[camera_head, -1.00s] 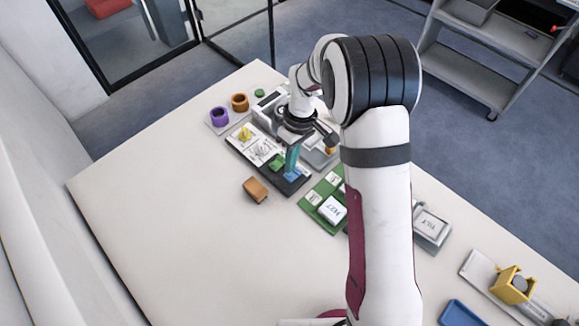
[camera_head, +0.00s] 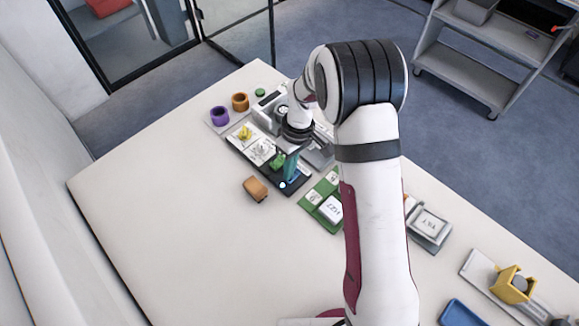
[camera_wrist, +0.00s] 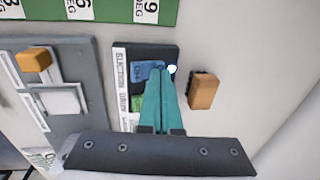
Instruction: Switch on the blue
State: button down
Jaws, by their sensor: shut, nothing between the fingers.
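The blue switch (camera_wrist: 148,71) sits at the end of a black panel (camera_wrist: 150,52) in the wrist view. A small bright light (camera_wrist: 172,69) glows beside it; it also shows in the head view (camera_head: 282,185). My gripper (camera_wrist: 160,72) has teal fingers, closed together and empty, with the tips at the blue switch's edge. I cannot tell whether they touch it. In the head view my gripper (camera_head: 290,178) points down at the panel's near end and hides part of the blue switch. A green switch (camera_head: 277,160) and a yellow one (camera_head: 245,133) stand farther along the panel.
An orange-brown block (camera_head: 255,189) lies beside the panel. A green board with labelled blocks (camera_head: 331,209) is to the right. Purple (camera_head: 219,116) and orange (camera_head: 240,102) rings stand at the back. The table's left side is clear.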

jog(key=shift+w+d+r, duration=0.15)
jog(key=shift+w+d, duration=0.35)
notch_tip(320, 180, up, 14)
jog(key=s+a, duration=0.1)
jog(key=shift+s+a, duration=0.35)
jog(key=s+d+r+m, duration=0.4)
jog(key=s+r+m, duration=0.15)
jog(key=s, duration=0.45)
jog(key=s+d+f+m+t, duration=0.1)
jog(key=s+d+m, duration=0.2)
jog(key=s+m, duration=0.6)
jog(key=s, duration=0.6)
jog(key=shift+s+f, duration=0.3)
jog(key=shift+s, duration=0.05)
